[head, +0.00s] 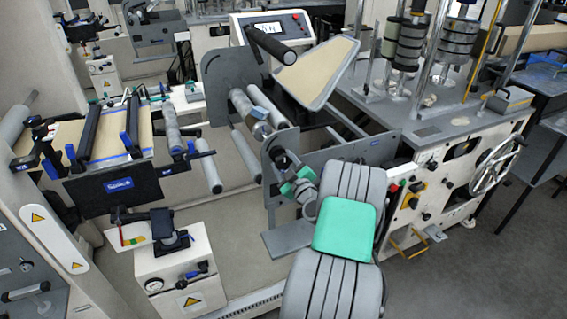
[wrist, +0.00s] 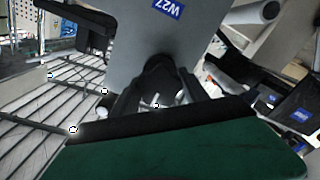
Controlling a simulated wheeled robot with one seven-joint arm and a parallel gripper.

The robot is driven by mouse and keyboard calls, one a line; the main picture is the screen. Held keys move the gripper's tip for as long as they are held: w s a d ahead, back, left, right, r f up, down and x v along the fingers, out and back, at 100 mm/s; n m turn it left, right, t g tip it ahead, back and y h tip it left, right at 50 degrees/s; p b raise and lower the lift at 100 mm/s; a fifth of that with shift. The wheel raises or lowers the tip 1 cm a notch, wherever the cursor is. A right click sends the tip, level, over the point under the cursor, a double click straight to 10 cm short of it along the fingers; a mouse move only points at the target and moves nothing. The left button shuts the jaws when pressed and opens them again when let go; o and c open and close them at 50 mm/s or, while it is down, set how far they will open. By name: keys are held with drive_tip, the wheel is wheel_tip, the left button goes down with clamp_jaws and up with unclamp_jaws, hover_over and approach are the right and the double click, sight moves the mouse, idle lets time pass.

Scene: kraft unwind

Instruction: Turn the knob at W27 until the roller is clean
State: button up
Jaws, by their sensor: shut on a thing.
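The grey side plate with the blue W27 label (wrist: 167,9) fills the top middle of the wrist view. Just below the label, my gripper (wrist: 157,92) is shut on a dark knob (wrist: 158,68) at the plate's lower edge. The fingers hide most of the knob. In the head view my gripper (head: 303,186) is at the lower plate of the unwind stand, and my arm hides part of it. A metallic roller (head: 249,110) runs between the stand's grey plates. I cannot tell whether its surface is clean.
A tan web panel (head: 315,72) and a control box with a display (head: 271,28) stand behind the roller. A machine with a handwheel (head: 497,162) stands at right. A white pedestal unit (head: 180,270) is at lower left. Open floor lies at lower right.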

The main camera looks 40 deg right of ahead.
drive_tip(key=m, duration=0.2)
drive_tip(key=shift+m, duration=0.3)
drive_tip(key=shift+c, duration=0.2)
drive_tip(key=m, duration=0.4)
drive_tip(key=shift+m, duration=0.4)
drive_tip(key=m, duration=0.4)
drive_tip(key=shift+m, duration=0.4)
drive_tip(key=m, duration=0.2)
drive_tip(key=shift+m, duration=0.4)
drive_tip(key=o, duration=1.4)
drive_tip(key=b+v, duration=0.2)
drive_tip(key=v, duration=0.4)
drive_tip(key=shift+s+f, duration=0.1)
drive_tip(key=shift+s+a, duration=0.15)
drive_tip(key=shift+s, duration=0.25)
